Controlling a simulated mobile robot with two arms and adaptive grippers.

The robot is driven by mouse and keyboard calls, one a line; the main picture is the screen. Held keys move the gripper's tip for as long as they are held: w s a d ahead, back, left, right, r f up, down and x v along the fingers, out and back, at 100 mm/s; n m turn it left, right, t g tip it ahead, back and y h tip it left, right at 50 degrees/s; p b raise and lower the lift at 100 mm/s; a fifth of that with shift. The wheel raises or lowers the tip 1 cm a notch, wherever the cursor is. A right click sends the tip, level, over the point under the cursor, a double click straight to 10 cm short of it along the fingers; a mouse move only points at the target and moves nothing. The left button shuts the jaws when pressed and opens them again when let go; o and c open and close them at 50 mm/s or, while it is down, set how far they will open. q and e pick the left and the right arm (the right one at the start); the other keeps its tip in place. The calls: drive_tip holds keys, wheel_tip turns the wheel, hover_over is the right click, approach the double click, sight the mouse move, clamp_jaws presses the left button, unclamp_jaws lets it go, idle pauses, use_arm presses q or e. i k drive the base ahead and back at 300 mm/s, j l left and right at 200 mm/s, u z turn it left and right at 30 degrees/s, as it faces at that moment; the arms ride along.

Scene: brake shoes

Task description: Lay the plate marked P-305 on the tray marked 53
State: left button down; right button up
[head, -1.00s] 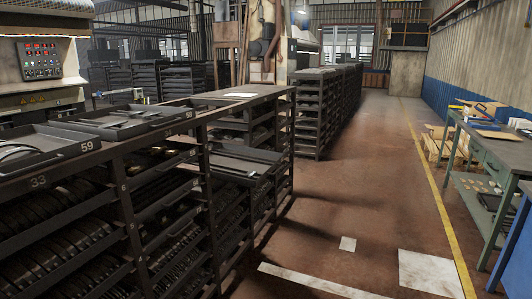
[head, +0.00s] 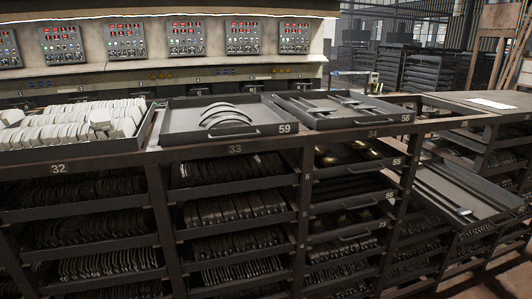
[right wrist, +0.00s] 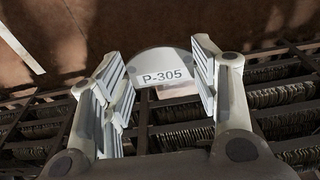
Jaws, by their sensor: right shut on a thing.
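The plate marked P-305 (right wrist: 165,60) is a grey piece with a rounded end and a white label, in the right wrist view. My right gripper (right wrist: 160,78) is shut on it, with a finger on each side. The rack and brown floor show below them. Neither gripper shows in the head view. I cannot read a 53 on any tray there. A pulled-out tray (head: 485,207) at the right of the rack has no number that I can read.
Tray 59 (head: 175,122) holds curved shoes on the rack top. Tray 58 (head: 315,122) beside it holds flat pieces. A tray of pale pieces (head: 75,150) stands at the left. Drawer 55 (head: 350,170) is in the rack. Control panels (head: 125,43) line the machine behind.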

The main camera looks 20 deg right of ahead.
sight(494, 202)
drive_tip(key=l+u, duration=0.1)
drive_tip(key=l, duration=0.4)
drive_tip(key=l+u, duration=0.15)
drive_tip(key=l, duration=0.35)
drive_tip(key=k+l+u, duration=0.1)
drive_tip(key=l, duration=0.4)
drive_tip(key=k+l+u, duration=0.15)
drive_tip(key=l, duration=0.35)
drive_tip(key=l+u, duration=0.1)
drive_tip(key=l, duration=0.4)
drive_tip(key=k+l+u, duration=0.1)
drive_tip(key=l, duration=0.4)
drive_tip(key=k+l+u, duration=0.15)
drive_tip(key=l, duration=0.3)
drive_tip(key=k+l+u, duration=0.1)
drive_tip(key=l, duration=0.35)
drive_tip(key=k+l+u, duration=0.15)
drive_tip(key=l, duration=0.3)
drive_tip(key=k+l+u, duration=0.1)
drive_tip(key=k+l, duration=0.15)
drive_tip(key=l, duration=0.2)
drive_tip(key=k+l+u, duration=0.15)
drive_tip(key=l, duration=0.3)
drive_tip(key=k+l+u, duration=0.1)
drive_tip(key=k+l, duration=0.2)
drive_tip(key=l, duration=0.1)
